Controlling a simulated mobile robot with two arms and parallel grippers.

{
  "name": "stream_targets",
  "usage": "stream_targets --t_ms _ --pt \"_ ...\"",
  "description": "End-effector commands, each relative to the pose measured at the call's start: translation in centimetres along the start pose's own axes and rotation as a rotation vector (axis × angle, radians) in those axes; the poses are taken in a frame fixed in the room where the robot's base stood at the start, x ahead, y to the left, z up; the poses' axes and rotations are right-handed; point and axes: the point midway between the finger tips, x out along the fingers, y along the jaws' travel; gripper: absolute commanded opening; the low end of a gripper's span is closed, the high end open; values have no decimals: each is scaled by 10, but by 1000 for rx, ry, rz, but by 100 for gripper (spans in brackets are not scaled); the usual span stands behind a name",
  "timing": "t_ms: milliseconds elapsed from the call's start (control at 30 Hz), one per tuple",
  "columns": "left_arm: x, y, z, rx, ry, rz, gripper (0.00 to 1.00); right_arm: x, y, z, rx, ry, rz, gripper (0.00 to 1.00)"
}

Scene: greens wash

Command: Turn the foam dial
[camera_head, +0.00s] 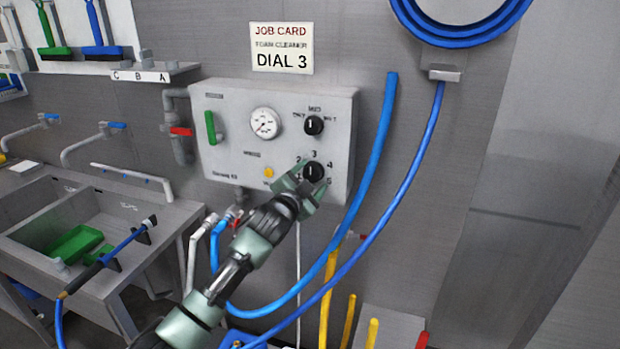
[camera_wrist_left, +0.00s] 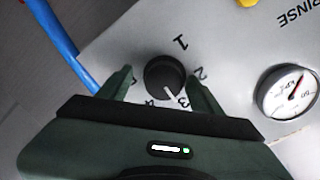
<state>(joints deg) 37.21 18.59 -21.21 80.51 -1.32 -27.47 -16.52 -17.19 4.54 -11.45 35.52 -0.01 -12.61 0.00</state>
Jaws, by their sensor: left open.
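The foam dial (camera_head: 314,172) is a round black knob at the lower right of the grey wall panel, with numbers around it. It also shows in the left wrist view (camera_wrist_left: 165,76), where its white pointer line is near the 3, on the side towards the 4. My left gripper (camera_head: 309,182) is open at the dial, with one finger on each side of it; it shows large in the left wrist view (camera_wrist_left: 160,80). I cannot tell whether the fingers touch the knob. The job card (camera_head: 282,48) above the panel reads DIAL 3. My right gripper is out of view.
The panel (camera_head: 228,99) also carries a second black knob (camera_head: 314,125), a pressure gauge (camera_head: 264,123), a green handle (camera_head: 210,128) and a yellow button (camera_head: 268,172). A blue hose (camera_head: 379,140) hangs close to its right side. A sink (camera_head: 75,222) stands at the left.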

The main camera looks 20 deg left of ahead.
Motion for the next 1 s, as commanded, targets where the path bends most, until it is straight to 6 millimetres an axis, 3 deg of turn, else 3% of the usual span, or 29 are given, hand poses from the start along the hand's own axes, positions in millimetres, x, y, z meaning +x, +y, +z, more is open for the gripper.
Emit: stream_targets --t_ms 367,800,1000 --pt "-6 -2 -1 1 4 -5 64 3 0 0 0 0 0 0" --pt "-68 0 1 1 3 -3 64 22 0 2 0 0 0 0" --pt "-78 -1 -1 0 3 -3 64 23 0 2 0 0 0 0"
